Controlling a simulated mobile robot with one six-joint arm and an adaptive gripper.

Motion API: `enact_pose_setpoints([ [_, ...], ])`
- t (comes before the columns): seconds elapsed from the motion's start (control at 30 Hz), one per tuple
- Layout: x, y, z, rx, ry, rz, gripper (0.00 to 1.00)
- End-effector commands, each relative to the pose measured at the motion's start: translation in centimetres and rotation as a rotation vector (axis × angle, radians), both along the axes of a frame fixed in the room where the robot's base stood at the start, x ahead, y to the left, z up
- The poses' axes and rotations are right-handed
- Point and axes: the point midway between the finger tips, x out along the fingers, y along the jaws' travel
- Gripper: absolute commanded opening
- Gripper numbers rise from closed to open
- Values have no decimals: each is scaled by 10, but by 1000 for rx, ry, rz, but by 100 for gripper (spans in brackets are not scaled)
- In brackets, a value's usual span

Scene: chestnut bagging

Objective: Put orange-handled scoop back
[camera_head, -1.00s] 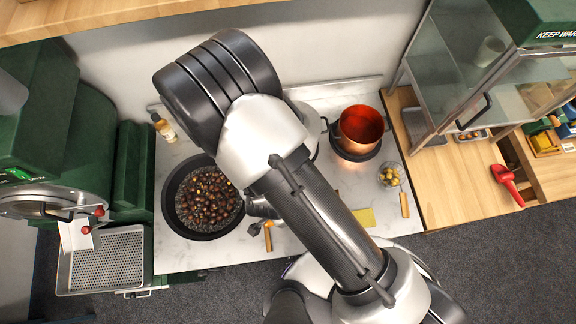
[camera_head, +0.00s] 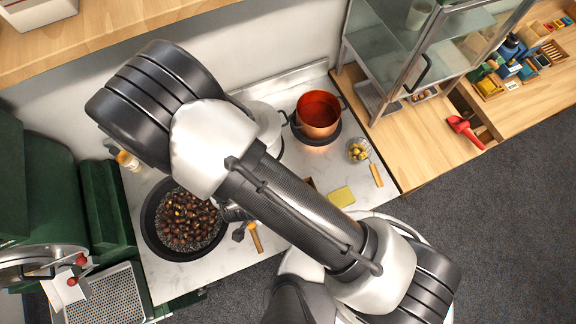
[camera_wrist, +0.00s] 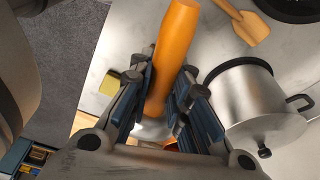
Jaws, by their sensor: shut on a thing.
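In the wrist view, my gripper (camera_wrist: 164,88) is shut on the orange handle of the scoop (camera_wrist: 174,45). The handle stands lengthwise between the two dark fingers with blue pads. A bit of shiny metal shows below the handle, but most of the scoop's lower end is hidden by the fingers.
A black pan of chestnuts (camera_head: 152,238) and a wooden-handled tool (camera_head: 255,238) are on the marble counter. A copper pot (camera_head: 318,128), skimmer (camera_head: 375,174) and yellow sponge (camera_head: 341,197) lie right. A lidded steel pot (camera_wrist: 250,105) is beside my gripper. A red scoop (camera_head: 465,131) lies farther right.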

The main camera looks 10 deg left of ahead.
Motion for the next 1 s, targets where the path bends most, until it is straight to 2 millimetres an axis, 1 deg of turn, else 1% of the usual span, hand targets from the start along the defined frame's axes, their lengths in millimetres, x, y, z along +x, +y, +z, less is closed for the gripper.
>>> enact_pose_setpoints([
  [0.33, 0, 0, 0, 0, 0, 0, 0],
  [0.43, 0, 0, -3, 0, 0, 0, 0],
  [0.57, 0, 0, -16, 0, 0, 1, 0],
  [0.7, 0, 0, -38, -1, 1, 0, 0],
  [1.0, 3, 1, -36, 47, 57, -3, 0],
])
